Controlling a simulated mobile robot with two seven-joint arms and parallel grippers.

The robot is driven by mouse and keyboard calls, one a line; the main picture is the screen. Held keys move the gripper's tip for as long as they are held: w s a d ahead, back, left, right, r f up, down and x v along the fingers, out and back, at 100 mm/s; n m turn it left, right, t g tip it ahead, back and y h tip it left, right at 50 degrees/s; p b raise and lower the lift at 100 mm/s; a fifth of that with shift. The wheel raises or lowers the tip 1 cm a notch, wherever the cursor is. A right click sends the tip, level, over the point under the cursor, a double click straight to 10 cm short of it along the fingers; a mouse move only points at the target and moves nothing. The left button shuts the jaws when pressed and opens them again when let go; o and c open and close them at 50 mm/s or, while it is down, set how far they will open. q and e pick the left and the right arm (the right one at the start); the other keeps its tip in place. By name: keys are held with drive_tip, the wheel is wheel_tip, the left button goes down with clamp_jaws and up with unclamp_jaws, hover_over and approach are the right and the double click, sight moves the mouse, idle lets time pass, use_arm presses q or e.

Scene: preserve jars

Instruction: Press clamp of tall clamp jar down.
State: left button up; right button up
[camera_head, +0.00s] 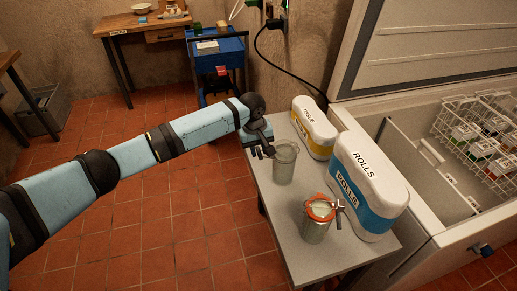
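A jar (317,222) with an orange ring around its top stands upright near the front of the narrow grey table (290,226). A metal clamp (340,213) sticks out at its right side; I cannot tell how far it is shut. A second, greyish glass jar (284,165) stands upright farther back on the table. I cannot tell for sure which is the tall clamp jar. My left gripper (265,151) is at the top left of the rear jar, very close to it; contact and finger opening are unclear. My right gripper is out of view.
A white and blue ROLLS container (366,190) and a white and yellow container (314,127) line the table's right side. An open chest freezer (430,190) with wire baskets (470,140) stands at the right. A blue cart (222,55) is behind.

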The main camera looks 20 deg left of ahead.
use_arm(q)
drive_tip(key=shift+f, duration=0.15)
drive_tip(key=shift+c, duration=0.5)
clamp_jaws()
